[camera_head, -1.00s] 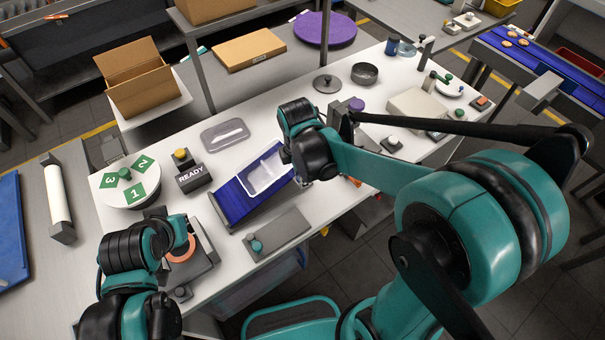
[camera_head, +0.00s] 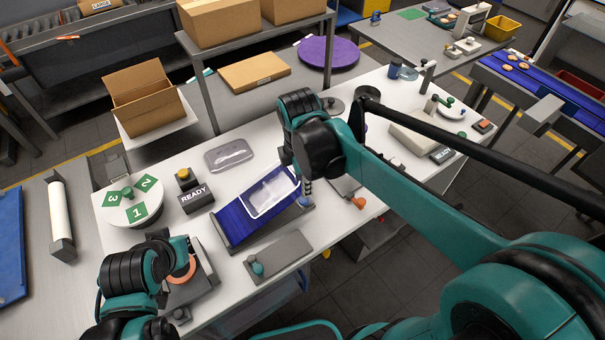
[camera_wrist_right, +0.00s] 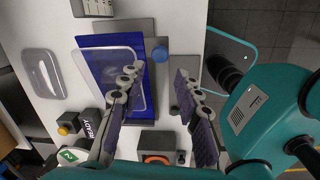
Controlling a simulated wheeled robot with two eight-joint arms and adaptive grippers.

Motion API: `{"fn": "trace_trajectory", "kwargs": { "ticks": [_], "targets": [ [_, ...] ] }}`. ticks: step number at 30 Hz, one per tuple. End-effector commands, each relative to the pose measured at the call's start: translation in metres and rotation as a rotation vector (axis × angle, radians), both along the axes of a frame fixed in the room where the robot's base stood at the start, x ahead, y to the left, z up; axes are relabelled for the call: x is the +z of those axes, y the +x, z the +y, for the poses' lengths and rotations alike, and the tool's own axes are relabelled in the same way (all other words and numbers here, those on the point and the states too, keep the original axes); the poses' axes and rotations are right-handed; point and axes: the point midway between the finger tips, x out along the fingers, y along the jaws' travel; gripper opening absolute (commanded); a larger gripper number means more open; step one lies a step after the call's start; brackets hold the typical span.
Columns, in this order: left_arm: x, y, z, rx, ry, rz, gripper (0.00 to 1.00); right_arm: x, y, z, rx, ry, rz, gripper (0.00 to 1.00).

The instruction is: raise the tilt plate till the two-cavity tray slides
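The blue tilt plate (camera_head: 232,226) slopes up toward the right in the head view. It also shows in the wrist view (camera_wrist_right: 133,110). The pale two-cavity tray (camera_head: 268,192) lies on its upper part and appears as a translucent sheet in the wrist view (camera_wrist_right: 108,78). A blue round knob (camera_wrist_right: 160,54) sits beside the plate's raised end. My right gripper (camera_wrist_right: 160,72) is open, its fingers apart on either side of the knob's line; I cannot tell if it touches. In the head view the right wrist partly hides that end.
A READY block (camera_head: 196,197) and a clear lid-like tray (camera_head: 229,154) stand behind the plate. A grey slab with a teal knob (camera_head: 257,268) lies in front. A numbered turntable (camera_head: 130,203) is at the left. An orange-knobbed item (camera_head: 357,202) is right of the plate.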

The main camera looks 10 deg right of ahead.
Motion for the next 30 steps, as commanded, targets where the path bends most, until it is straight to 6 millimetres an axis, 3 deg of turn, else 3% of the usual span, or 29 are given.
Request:
{"fn": "trace_trajectory", "kwargs": {
  "ticks": [3, 9, 30],
  "targets": [
    [0.000, 0.000, 0.000, 0.000, 0.000, 0.000, 0.00, 0.019, -0.002, 0.001, 0.000, 0.000, 0.000, 0.34],
    [0.000, 0.000, 0.000, 0.000, 0.000, 0.000, 0.00, 0.033, -0.003, 0.002, 0.000, 0.000, 0.000, 0.34],
    [0.000, 0.000, 0.000, 0.000, 0.000, 0.000, 0.00, 0.033, -0.003, 0.002, 0.000, 0.000, 0.000, 0.34]
  ]
}}
